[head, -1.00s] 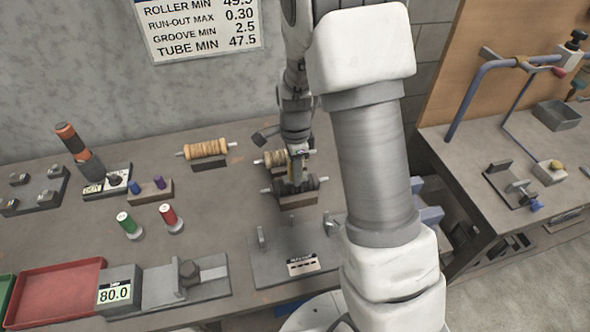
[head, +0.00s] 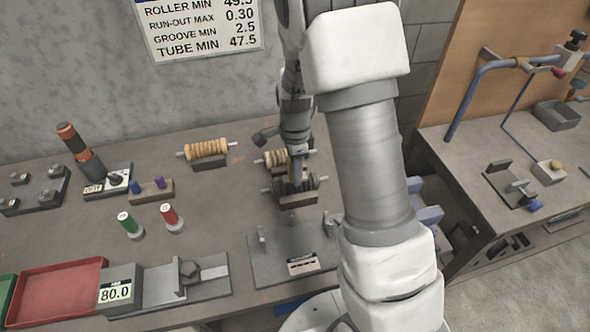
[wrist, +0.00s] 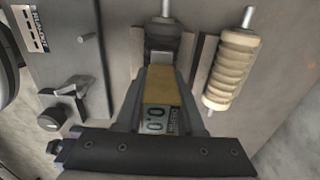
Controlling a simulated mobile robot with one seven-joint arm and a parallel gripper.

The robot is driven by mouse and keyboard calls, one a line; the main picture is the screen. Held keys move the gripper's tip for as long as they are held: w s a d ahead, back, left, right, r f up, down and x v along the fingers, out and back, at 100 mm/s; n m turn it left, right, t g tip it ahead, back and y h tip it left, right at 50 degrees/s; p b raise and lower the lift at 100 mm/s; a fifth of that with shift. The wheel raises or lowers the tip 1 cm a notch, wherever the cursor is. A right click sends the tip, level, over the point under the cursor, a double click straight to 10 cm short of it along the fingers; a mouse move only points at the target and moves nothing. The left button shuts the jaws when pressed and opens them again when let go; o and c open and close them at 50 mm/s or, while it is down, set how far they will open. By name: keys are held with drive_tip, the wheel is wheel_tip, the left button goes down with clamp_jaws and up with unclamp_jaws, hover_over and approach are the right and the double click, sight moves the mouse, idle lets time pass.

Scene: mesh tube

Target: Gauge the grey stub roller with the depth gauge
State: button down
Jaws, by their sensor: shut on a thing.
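The grey stub roller (head: 308,184) lies in a cradle near the middle of the bench in the head view. Its dark body and pale shaft end also show at the top of the wrist view (wrist: 163,34). My gripper (wrist: 158,100) is shut on the depth gauge (wrist: 160,88), which has a yellow body and a display that appears to read 0.0. The gauge's far end is over the grey roller; I cannot tell whether it touches a groove. In the head view my gripper (head: 296,172) is right above this roller and hides part of it.
A tan roller (head: 274,158) lies close behind the grey one, and an orange-tan roller (head: 208,149) lies back left. A run-out fixture plate (head: 285,255) stands in front. A gauge block reading 80.0 (head: 117,292) and a red tray (head: 60,290) are front left.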

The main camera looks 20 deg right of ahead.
drive_tip(key=shift+s+f, duration=0.1)
drive_tip(key=shift+r+p, duration=2.9)
drive_tip(key=shift+r, duration=0.7)
drive_tip(key=shift+f, duration=0.15)
